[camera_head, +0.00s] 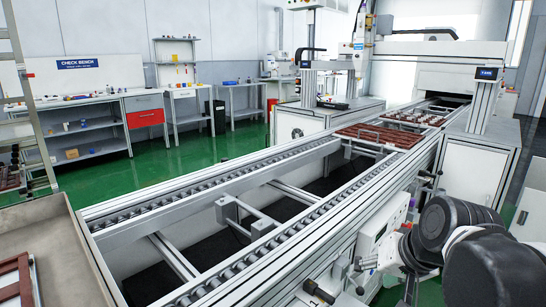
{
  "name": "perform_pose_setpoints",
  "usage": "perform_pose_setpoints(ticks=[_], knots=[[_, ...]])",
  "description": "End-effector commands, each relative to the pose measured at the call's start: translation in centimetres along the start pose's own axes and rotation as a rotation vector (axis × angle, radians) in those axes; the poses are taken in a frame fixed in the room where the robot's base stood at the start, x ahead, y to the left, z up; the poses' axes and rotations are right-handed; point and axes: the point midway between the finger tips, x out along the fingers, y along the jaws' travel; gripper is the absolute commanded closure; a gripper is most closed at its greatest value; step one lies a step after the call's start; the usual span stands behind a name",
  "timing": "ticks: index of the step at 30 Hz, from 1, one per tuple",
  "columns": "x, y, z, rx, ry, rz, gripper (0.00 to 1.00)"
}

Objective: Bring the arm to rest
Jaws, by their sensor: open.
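My arm (455,235), with dark rounded joints and a white link, is folded at the lower right, in front of the conveyor's near side. What looks like my gripper (342,279) is beside the conveyor's near side frame at the bottom. Its dark finger parts stand apart, and I see nothing held between them. Its outline is partly lost against the conveyor frame and my own arm, so its exact distance from the frame cannot be told.
The roller conveyor (207,188) runs from lower left to upper right, with an empty near stretch. A reddish-brown tray (381,136) sits farther along. A control box (383,236) is near my arm. A grey bin (62,222) stands at left; benches line the wall.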

Motion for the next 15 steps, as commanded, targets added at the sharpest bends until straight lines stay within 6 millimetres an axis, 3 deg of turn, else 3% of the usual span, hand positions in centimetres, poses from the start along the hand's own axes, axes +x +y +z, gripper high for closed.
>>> perform_pose_setpoints(ticks=[6, 15], knots=[[-1.6, 0.6, 4.3, -0.132, 0.038, 0.072, 0.51], [-2.6, 1.6, 7.8, -0.257, 0.077, 0.137, 0.51]])
